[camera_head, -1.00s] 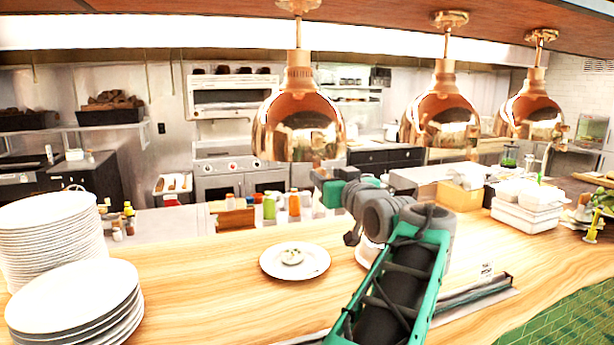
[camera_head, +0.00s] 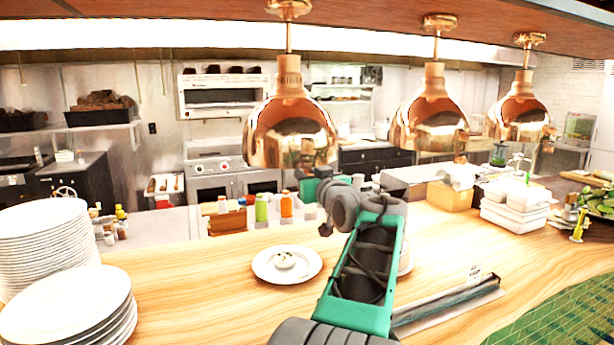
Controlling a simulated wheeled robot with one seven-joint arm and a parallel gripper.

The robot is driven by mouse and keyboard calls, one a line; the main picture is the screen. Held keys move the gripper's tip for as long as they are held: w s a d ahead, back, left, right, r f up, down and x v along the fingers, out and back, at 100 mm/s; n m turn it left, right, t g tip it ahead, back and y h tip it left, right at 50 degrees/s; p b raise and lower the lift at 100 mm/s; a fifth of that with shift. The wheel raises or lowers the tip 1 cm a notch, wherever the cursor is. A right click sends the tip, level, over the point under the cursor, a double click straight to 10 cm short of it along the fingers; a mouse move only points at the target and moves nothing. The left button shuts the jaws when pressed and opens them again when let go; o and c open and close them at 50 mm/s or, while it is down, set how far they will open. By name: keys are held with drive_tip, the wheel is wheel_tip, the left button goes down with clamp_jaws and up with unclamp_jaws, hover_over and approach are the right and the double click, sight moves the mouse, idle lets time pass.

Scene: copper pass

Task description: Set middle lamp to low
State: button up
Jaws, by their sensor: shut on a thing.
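Three copper dome lamps hang in a row: a left lamp (camera_head: 291,125), a middle lamp (camera_head: 430,118) and a right lamp (camera_head: 520,112). A small knob (camera_head: 459,158) shows under the middle lamp's rim, and another under the right lamp (camera_head: 547,147). My gripper (camera_head: 312,183) is at the far end of my green and grey arm, just below the left lamp's right rim. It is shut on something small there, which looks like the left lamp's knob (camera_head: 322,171). The fingertips are too small and partly hidden to make out clearly. The lamps' settings cannot be read.
The wooden counter (camera_head: 220,300) holds plate stacks (camera_head: 65,305) at left, a plate with a small dish (camera_head: 286,265) in the middle, and white containers (camera_head: 517,205) at right. My arm crosses above the counter. Bottles (camera_head: 262,207) stand behind.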

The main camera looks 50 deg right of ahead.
clamp_jaws()
idle(0.9)
